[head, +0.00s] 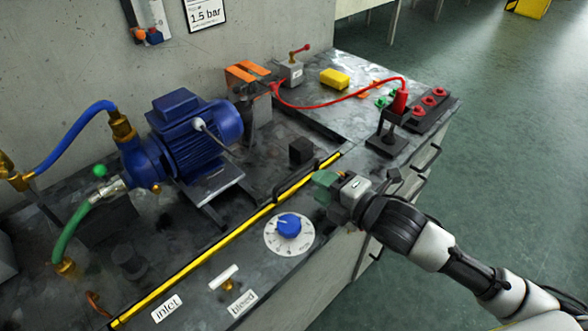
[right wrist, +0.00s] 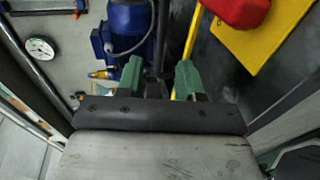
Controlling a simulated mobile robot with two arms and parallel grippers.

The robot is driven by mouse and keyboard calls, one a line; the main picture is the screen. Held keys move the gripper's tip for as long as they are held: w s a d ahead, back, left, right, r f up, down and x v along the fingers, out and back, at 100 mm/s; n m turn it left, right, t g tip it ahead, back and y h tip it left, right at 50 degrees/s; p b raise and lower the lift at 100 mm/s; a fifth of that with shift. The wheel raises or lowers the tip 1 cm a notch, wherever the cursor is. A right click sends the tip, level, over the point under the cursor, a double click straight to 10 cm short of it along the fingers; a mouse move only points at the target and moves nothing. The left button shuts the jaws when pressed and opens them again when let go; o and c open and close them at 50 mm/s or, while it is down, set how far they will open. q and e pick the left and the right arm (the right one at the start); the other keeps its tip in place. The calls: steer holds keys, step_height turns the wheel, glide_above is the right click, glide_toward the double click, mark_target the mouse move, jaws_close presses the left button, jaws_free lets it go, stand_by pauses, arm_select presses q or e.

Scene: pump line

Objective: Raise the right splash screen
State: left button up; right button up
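The splash screen shows as a long yellow edge strip (head: 215,240) lying low along the front of the pump bench; any clear panel is hard to make out. A black bar handle (head: 291,181) sits by the strip towards its right end. My right gripper (head: 325,187), with green fingertips, is just right of the handle. In the right wrist view its two green fingers (right wrist: 158,78) stand apart, with a dark bar running up between them and a yellow strip (right wrist: 191,42) beyond. I cannot tell whether the fingers touch the bar. My left gripper is not in view.
A blue motor pump (head: 190,140) stands behind the strip. A blue dial knob (head: 289,225) and a T-handle valve (head: 224,278) are in front of it. A red cable (head: 340,100) crosses the right bench top. Open floor (head: 520,150) lies to the right.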

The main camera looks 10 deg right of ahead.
mark_target(297, 171)
steer(key=x, duration=0.7)
steer(key=shift+w+a+f, duration=0.15)
steer(key=shift+w+a, duration=0.05)
steer(key=shift+w, duration=0.1)
steer(key=shift+c, duration=0.5)
jaws_close()
